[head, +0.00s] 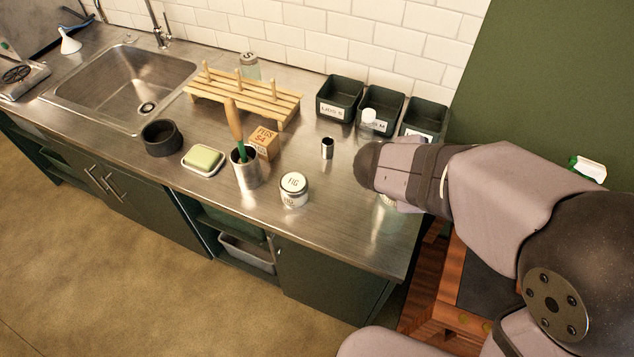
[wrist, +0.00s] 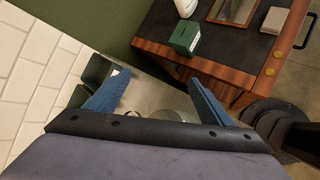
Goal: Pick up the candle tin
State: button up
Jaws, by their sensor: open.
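A round tin with a white lid labelled FIG (head: 293,189), which looks like the candle tin, stands upright near the front edge of the steel counter. My gripper shows in the wrist view (wrist: 158,98) with its two blue fingers spread wide and nothing held between them. In the head view my gripper is over the counter's right end, to the right of the tin and apart from it; my arm hides its fingers. A pale thing (head: 388,200) shows partly beneath my wrist; I cannot tell what it is.
A metal cup with a wooden-handled brush (head: 246,170), soap dish (head: 202,161), small box (head: 264,142) and small metal cylinder (head: 327,148) stand near the tin. Dark bins (head: 340,97) line the wall. A wooden desk with a green box (wrist: 185,38) lies beyond the counter's end.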

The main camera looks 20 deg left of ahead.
jog(key=w+a+r+n+t+y, duration=0.2)
jog(key=a+r+n+t+y, duration=0.25)
jog(key=a, duration=0.85)
jog(key=n+y+b, duration=0.3)
jog(key=n+b, duration=0.3)
jog(key=n, duration=0.7)
send_near(294, 186)
jog(key=shift+t, duration=0.45)
jog(key=w+f, duration=0.1)
jog(key=w+a+f, duration=0.1)
jog(key=w+f, duration=0.1)
jog(key=shift+w+a+f, duration=0.15)
jog(key=shift+a+f, duration=0.15)
jog(key=shift+w+f+p, duration=0.15)
jog(key=shift+w+p, duration=0.45)
jog(key=shift+w, duration=0.1)
jog(key=shift+f+p+x, duration=0.1)
jog(key=shift+p+x, duration=0.55)
jog(key=shift+x, duration=0.85)
jog(key=shift+f+p+x, duration=0.15)
jog(key=shift+p+x, duration=0.45)
jog(key=shift+x, duration=0.95)
jog(key=shift+s+d, duration=0.1)
jog(key=shift+s, duration=0.05)
jog(key=shift+c, duration=0.4)
jog(key=c, duration=1.1)
